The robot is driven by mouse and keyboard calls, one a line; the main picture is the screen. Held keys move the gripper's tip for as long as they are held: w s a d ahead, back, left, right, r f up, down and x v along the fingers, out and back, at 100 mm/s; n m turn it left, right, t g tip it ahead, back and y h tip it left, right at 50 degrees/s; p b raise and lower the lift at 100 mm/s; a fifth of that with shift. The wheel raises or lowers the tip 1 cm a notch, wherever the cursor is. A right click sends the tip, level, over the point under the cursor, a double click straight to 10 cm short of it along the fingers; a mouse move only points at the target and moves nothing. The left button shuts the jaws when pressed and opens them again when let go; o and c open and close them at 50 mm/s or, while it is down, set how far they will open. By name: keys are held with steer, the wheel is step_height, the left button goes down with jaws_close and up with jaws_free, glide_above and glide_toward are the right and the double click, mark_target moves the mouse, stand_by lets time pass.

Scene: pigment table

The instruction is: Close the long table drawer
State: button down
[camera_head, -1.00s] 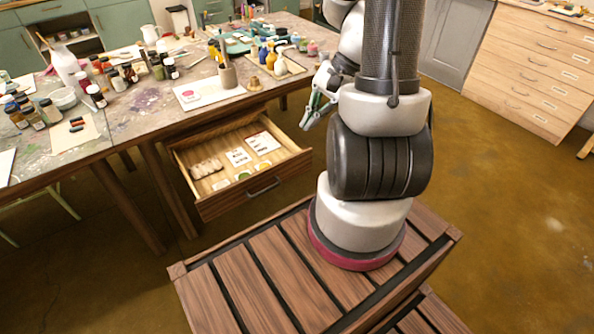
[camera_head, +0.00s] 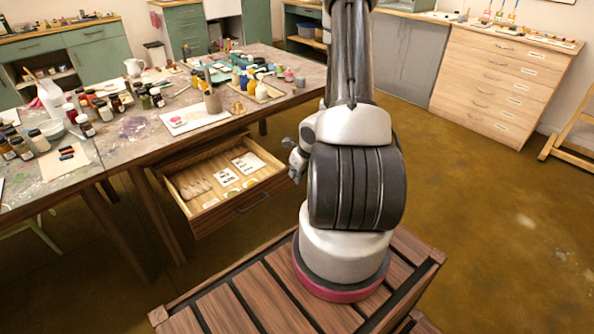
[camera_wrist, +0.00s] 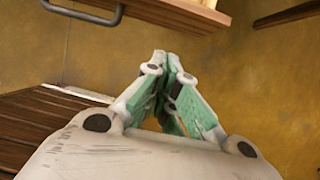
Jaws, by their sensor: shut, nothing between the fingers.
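The long table drawer (camera_head: 222,219) is pulled out from under the paint-stained table (camera_head: 128,141). Cards and pale pieces lie inside it, and a dark bar handle (camera_head: 252,203) is on its front. In the wrist view the drawer front (camera_wrist: 172,14) and its handle (camera_wrist: 88,12) show at the top, upper left. My gripper (camera_wrist: 168,62) is shut and empty, with green fingers together. It is a little apart from the drawer front, over the floor. In the head view the fingers are mostly hidden; part of the hand shows just right of the drawer.
Paint jars (camera_head: 87,108), bottles, a white card and a tray of paints stand on the table. A wooden drawer cabinet (camera_head: 497,85) stands at the back right. The floor (camera_head: 470,220) on the right is clear.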

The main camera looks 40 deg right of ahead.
steer(key=w+f, duration=0.1)
steer(key=w, duration=0.1)
steer(key=w+f, duration=0.3)
steer(key=w, duration=0.1)
steer(key=shift+f, duration=0.25)
steer(key=shift+a, duration=0.1)
